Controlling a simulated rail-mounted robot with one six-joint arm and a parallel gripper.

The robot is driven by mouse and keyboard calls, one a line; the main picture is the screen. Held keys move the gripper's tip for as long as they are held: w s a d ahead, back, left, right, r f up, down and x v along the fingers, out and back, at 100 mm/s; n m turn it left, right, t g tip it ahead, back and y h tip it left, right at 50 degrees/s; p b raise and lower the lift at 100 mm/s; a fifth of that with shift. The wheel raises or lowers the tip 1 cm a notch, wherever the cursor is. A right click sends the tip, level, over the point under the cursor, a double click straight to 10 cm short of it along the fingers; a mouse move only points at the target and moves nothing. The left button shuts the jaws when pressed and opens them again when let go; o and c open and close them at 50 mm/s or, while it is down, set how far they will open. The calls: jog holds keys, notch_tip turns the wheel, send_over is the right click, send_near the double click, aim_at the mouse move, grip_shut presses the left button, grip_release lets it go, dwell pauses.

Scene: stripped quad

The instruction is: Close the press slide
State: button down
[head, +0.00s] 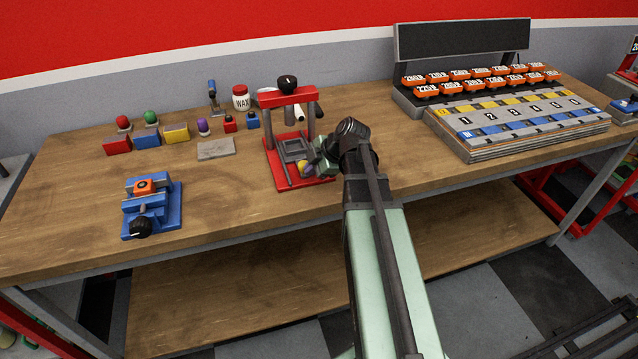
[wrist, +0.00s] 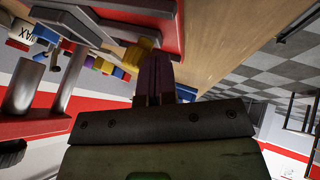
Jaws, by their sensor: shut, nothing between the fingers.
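The press (head: 292,97) stands on the bench at the middle of the head view, with a red frame, red base and black top knob. Its grey slide (head: 291,148) lies low between the posts and reaches toward the bench's front edge. My gripper (head: 307,168) is at the slide's front right, low over the red base. In the wrist view my gripper (wrist: 157,62) is shut and empty, its purplish fingertips close to a yellow piece (wrist: 142,48). I cannot tell whether they touch it. My wrist hides the press's right side.
A blue vise (head: 152,205) holding an orange block stands at the left front. Coloured blocks, knobs and a wax jar (head: 241,98) line the back left. A grey plate (head: 215,150) lies left of the press. A numbered rack (head: 520,115) with orange blocks fills the right.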

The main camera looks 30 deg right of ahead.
jog(key=w, duration=0.2)
jog(key=w+d, duration=0.1)
jog(key=w, duration=0.1)
jog(key=s, duration=0.5)
jog(key=shift+s+a+r+p, duration=0.15)
jog(key=shift+a+r+p, duration=0.05)
jog(key=shift+r+p, duration=0.1)
jog(key=p+v, duration=0.7)
jog(key=v, duration=0.2)
jog(key=shift+d, duration=0.25)
jog(key=shift+r, duration=0.1)
